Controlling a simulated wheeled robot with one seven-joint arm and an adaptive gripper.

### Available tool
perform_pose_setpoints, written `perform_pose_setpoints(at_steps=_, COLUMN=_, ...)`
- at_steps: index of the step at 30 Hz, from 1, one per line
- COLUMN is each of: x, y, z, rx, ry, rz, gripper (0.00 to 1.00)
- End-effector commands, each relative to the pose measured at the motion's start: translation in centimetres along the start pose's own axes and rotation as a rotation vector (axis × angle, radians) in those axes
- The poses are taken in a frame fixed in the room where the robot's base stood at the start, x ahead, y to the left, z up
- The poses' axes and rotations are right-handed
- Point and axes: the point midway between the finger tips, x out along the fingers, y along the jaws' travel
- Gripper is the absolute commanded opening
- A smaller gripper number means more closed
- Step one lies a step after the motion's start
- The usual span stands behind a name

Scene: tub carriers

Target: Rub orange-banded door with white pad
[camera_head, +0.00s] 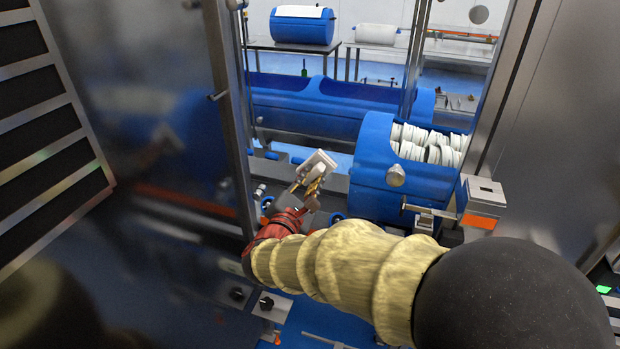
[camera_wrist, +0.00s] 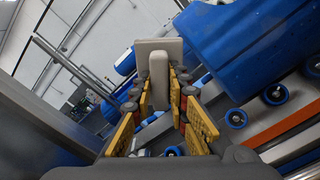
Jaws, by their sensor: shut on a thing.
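My gripper (camera_head: 309,186) is shut on the white pad (camera_head: 320,162), a flat pale block. In the wrist view the pad (camera_wrist: 158,68) stands upright between the yellow fingers of my gripper (camera_wrist: 160,92). A glossy, dark see-through door (camera_head: 150,110) stands left of my gripper in the head view, with a dim orange band (camera_head: 180,199) low across it. The pad is right of the door's metal edge and appears apart from it. A grey panel (camera_wrist: 45,120) at the lower left of the wrist view may be this door.
A blue tub (camera_head: 385,175) holding white rolled items stands just right of my gripper. A metal bracket with an orange part (camera_head: 480,220) is beside it. A door handle (camera_head: 217,96) juts out at the left. More blue drums (camera_head: 302,26) stand behind.

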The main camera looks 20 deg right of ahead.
Motion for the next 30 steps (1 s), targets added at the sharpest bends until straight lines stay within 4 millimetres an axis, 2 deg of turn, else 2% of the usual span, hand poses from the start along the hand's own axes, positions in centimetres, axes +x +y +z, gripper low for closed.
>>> perform_pose_setpoints(at_steps=30, x=0.1, y=-5.1, z=4.3, rx=0.002, ry=-0.003, rz=0.0, gripper=0.0)
